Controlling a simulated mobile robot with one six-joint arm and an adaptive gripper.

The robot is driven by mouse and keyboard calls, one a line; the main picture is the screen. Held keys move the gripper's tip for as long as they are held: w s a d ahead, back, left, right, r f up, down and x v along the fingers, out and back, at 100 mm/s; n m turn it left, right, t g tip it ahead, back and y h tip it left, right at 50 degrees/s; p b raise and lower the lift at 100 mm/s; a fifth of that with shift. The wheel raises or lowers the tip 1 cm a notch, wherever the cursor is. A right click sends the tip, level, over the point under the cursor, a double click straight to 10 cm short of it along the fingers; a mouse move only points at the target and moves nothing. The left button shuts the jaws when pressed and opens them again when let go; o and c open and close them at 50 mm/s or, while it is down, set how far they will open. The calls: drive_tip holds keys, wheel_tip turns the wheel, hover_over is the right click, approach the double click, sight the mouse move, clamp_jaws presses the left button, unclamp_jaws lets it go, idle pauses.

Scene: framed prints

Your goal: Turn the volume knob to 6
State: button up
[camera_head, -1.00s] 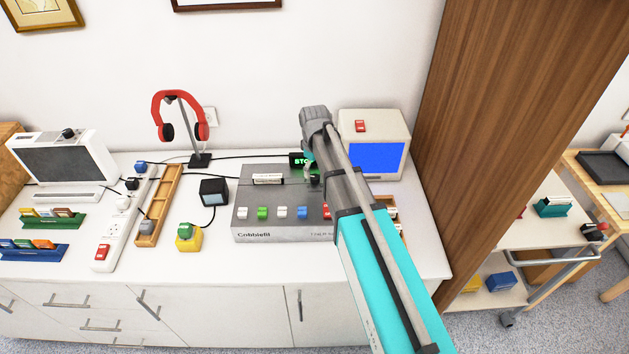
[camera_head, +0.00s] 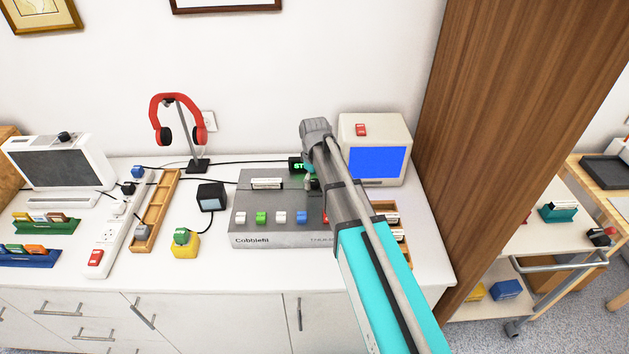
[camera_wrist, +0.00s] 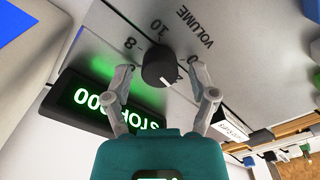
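The volume knob (camera_wrist: 157,68) is a black round knob on a grey panel in the wrist view, with VOLUME, 10, 8 and 0 printed near it. My gripper (camera_wrist: 160,74) is open, with one finger on each side of the knob and visible gaps between. In the head view my gripper (camera_head: 311,182) is over the back right of the grey Cobbletti device (camera_head: 280,240), and my arm hides part of that device. A green-lit display (camera_wrist: 105,105) reading STOP and digits lies beside the left finger.
A white monitor with a blue screen (camera_head: 377,162) stands close behind my arm at right. A wooden panel (camera_head: 520,100) rises at right.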

clamp_jaws()
drive_tip(key=shift+m, duration=0.5)
drive_tip(key=m, duration=1)
drive_tip(key=shift+d, duration=0.1)
drive_tip(key=m, duration=1)
drive_tip(key=shift+s, duration=0.1)
drive_tip(key=shift+m, duration=0.4)
